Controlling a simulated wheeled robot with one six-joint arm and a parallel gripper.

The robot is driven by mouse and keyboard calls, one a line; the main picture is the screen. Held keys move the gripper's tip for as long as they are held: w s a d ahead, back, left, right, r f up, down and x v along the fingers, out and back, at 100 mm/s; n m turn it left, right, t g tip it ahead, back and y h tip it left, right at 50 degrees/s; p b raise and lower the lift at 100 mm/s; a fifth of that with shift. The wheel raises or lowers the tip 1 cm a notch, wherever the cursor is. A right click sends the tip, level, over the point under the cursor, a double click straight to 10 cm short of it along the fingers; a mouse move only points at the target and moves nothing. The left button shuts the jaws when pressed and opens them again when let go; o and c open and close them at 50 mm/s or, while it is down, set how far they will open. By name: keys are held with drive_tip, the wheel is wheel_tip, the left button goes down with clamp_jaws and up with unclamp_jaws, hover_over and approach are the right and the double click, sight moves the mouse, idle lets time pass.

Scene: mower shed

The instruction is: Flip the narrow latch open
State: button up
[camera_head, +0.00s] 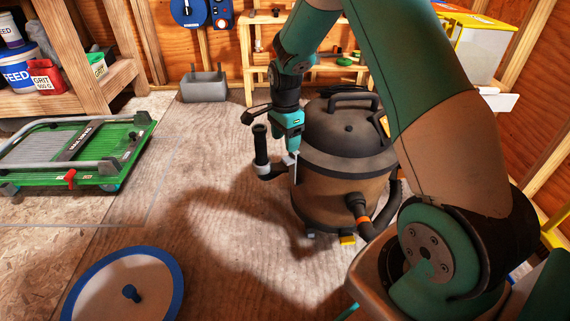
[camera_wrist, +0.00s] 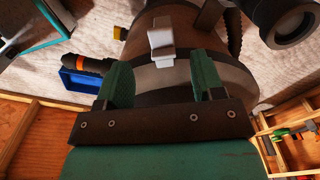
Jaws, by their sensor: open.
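A brown drum vacuum (camera_head: 340,190) with a dark lid (camera_head: 349,140) stands upright on the floor. Its narrow latch (camera_wrist: 162,40) is a small pale grey piece on the drum's rim in the wrist view. In the head view a pale strip (camera_head: 294,164) shows at the drum's left side, just below my gripper (camera_head: 290,145). In the wrist view my gripper (camera_wrist: 162,75) is open and empty, its green fingers apart on either side of the latch's line. The latch appears just beyond the fingertips, and I cannot tell whether either finger touches it.
A black upright tube (camera_head: 261,145) stands close left of my gripper. A hose port (camera_head: 357,205) sticks out at the drum's front. A green cart (camera_head: 75,155) stands left and a round blue-rimmed disc (camera_head: 125,290) lies in front. The floor between them is clear.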

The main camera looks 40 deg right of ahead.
sight(285, 160)
wheel_tip(285, 160, down, 7)
drive_tip(key=shift+r+b, duration=0.2)
drive_tip(key=shift+b, duration=1)
drive_tip(key=shift+c, duration=0.3)
clamp_jaws()
